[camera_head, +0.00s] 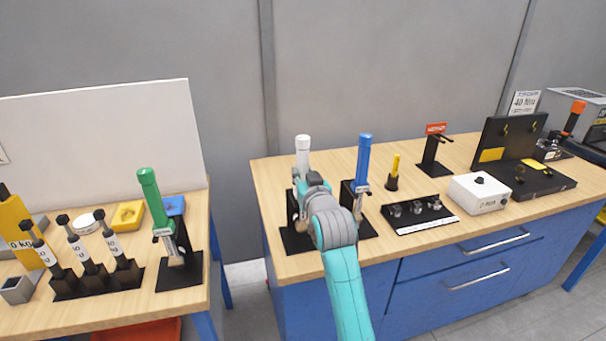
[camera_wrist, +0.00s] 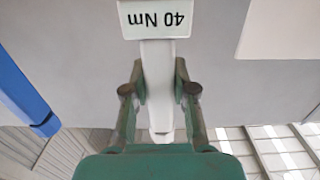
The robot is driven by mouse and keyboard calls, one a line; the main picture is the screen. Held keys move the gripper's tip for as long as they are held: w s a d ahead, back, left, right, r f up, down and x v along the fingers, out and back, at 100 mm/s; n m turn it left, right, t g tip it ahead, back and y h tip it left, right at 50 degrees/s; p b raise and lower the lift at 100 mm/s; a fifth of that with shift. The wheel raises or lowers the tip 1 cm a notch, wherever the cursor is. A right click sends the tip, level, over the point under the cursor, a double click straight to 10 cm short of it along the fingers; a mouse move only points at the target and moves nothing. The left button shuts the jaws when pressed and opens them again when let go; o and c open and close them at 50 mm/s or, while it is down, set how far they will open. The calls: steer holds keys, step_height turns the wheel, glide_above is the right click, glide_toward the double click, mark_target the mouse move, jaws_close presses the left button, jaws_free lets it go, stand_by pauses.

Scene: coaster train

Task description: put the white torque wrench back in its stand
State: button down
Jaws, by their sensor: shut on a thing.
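A white block reading "40 Nm" (camera_wrist: 156,19) is on the wrench there, upside down in the picture. A black stand (camera_head: 294,240) is below and behind my gripper, mostly hidden by my arm. I cannot tell whether the wrench's lower end is seated in it.
The blue wrench (camera_head: 363,160) stands close on the right in its own black stand. A yellow-handled tool (camera_head: 394,172), a black tray (camera_head: 418,212) and a white box (camera_head: 478,192) lie further right. The green wrench (camera_head: 149,190) stands on the separate left table, across a gap.

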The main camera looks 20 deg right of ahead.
steer(key=shift+f, duration=0.65)
stand_by(0.8)
steer(key=c, duration=0.9)
jaws_free()
steer(key=shift+o, duration=0.2)
steer(key=shift+f, duration=0.25)
steer(key=s, duration=1.2)
steer(key=s+f+g, duration=0.1)
steer(key=s+f, duration=2)
steer(key=s, duration=0.1)
steer(key=s+g, duration=0.2)
steer(key=s, duration=2.7)
steer(key=shift+s+f, duration=0.25)
steer(key=shift+s, duration=0.1)
